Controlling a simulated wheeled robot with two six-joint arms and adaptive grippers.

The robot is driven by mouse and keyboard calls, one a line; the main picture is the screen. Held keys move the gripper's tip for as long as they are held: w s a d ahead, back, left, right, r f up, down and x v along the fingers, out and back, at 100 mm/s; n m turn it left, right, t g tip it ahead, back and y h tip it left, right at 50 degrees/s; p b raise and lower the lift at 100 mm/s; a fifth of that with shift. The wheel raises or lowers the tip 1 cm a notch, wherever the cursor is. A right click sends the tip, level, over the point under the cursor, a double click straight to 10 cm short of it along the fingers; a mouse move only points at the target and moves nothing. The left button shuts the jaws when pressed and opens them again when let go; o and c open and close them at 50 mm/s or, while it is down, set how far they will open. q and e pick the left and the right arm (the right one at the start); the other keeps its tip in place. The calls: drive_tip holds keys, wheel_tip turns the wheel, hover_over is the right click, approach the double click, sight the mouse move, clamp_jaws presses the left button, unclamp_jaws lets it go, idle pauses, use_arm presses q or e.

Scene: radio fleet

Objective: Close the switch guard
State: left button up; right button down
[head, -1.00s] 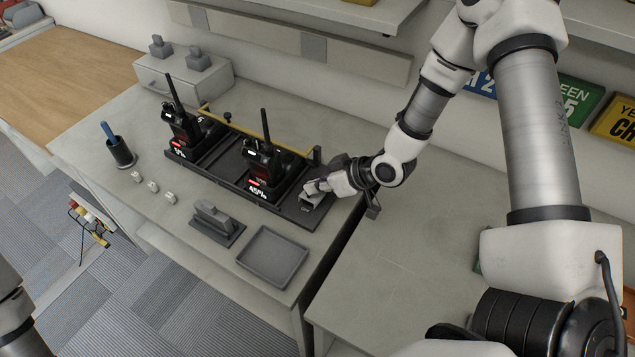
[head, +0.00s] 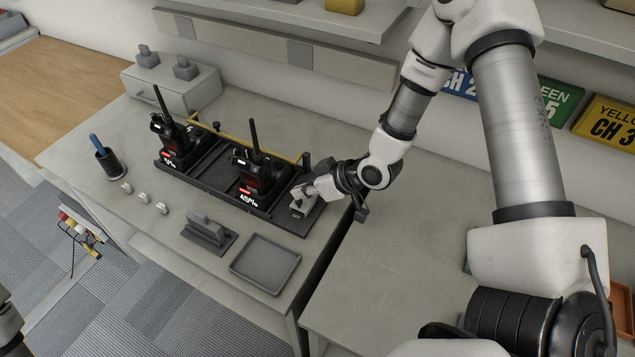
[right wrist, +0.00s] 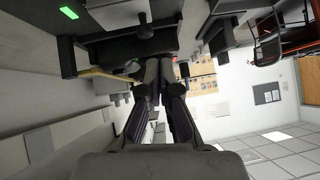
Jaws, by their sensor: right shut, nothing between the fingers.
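A small grey switch box (head: 298,209) sits at the right end of the dark charger rack (head: 225,191). A pale part with a dark piece beside it shows on its top. My fingers partly cover it, so I cannot tell whether the guard is up or down. My right gripper (head: 309,191) is shut and empty, just above and beside this box; I cannot tell whether it touches. Its closed fingers also show in the right wrist view (right wrist: 160,88). Only a bit of my left arm shows at the lower left of the head view; its gripper is out of view.
Two radios stand in the rack, a left one (head: 172,142) and a right one (head: 256,175). A grey tray (head: 265,264), a grey block on a base (head: 208,231) and a pen cup (head: 109,162) are on the bench. The right bench top (head: 400,265) is clear.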

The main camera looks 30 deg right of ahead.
sight(303, 211)
use_arm(q)
drive_tip(key=r+p, duration=0.2)
drive_tip(key=r, duration=0.1)
drive_tip(key=s+r+p, duration=0.1)
drive_tip(key=r, duration=0.1)
drive_tip(key=shift+d+p, duration=0.1)
drive_tip(key=shift+p, duration=0.25)
use_arm(e)
drive_tip(key=s+d+r, duration=0.3)
drive_tip(key=s+r, duration=0.4)
drive_tip(key=r, duration=0.2)
drive_tip(key=shift+r, duration=0.25)
